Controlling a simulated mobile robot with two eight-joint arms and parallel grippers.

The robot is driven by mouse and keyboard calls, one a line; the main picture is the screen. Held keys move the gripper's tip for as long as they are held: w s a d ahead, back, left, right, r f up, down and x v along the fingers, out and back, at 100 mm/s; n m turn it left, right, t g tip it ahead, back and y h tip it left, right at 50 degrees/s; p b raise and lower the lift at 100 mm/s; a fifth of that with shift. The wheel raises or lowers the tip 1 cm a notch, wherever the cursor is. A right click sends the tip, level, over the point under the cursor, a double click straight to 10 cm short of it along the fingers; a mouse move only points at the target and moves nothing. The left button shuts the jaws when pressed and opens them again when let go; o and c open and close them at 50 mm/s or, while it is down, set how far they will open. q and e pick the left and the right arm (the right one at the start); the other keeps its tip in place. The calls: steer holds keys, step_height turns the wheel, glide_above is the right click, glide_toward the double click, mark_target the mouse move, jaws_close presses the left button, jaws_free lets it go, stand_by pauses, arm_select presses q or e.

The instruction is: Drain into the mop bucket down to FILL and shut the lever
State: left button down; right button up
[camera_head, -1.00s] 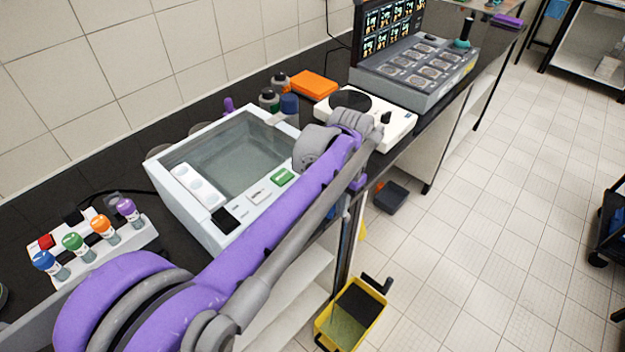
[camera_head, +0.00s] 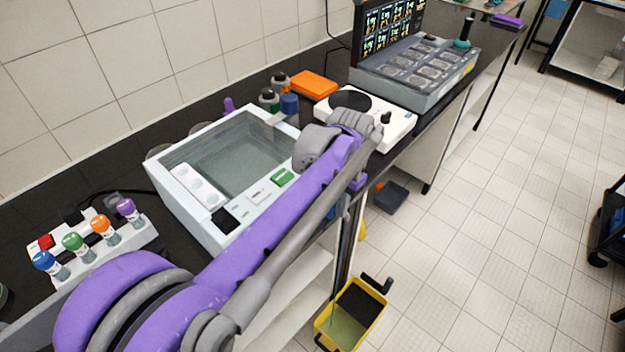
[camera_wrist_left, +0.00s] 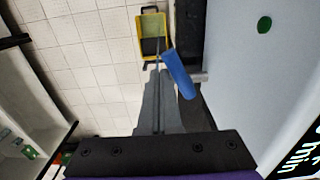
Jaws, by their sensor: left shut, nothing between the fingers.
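The white water bath (camera_head: 215,238) stands on the dark bench with clear liquid in its basin. A green label (camera_head: 282,178) is on its front rim; I cannot read a FILL mark or the exact level. The yellow mop bucket (camera_head: 376,318) is on the floor below the bench edge; it also shows in the left wrist view (camera_wrist_left: 143,27). A blue lever (camera_wrist_left: 179,75) sits beside the bath's pale wall. My left gripper (camera_wrist_left: 158,72) is shut and empty, pointing down right beside the lever; I cannot tell whether they touch. In the head view my arm hides its fingers. My right gripper is out of view.
A rack of capped bottles (camera_head: 98,255) stands left of the bath. A white hotplate (camera_head: 395,125), an orange case (camera_head: 314,85) and a grey instrument (camera_head: 425,75) stand beyond it. A dark tray (camera_head: 391,197) lies on the floor.

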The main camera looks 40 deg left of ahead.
arm_select(q)
steer(key=shift+a, duration=0.1)
steer(key=shift+s+a, duration=0.2)
steer(key=shift+a, duration=0.25)
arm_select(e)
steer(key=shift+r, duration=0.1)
arm_select(q)
steer(key=shift+a, duration=0.15)
steer(key=shift+r, duration=0.1)
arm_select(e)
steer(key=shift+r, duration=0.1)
arm_select(q)
step_height(320, 180, up, 7)
steer(key=d+p, duration=0.1)
steer(key=p, duration=0.3)
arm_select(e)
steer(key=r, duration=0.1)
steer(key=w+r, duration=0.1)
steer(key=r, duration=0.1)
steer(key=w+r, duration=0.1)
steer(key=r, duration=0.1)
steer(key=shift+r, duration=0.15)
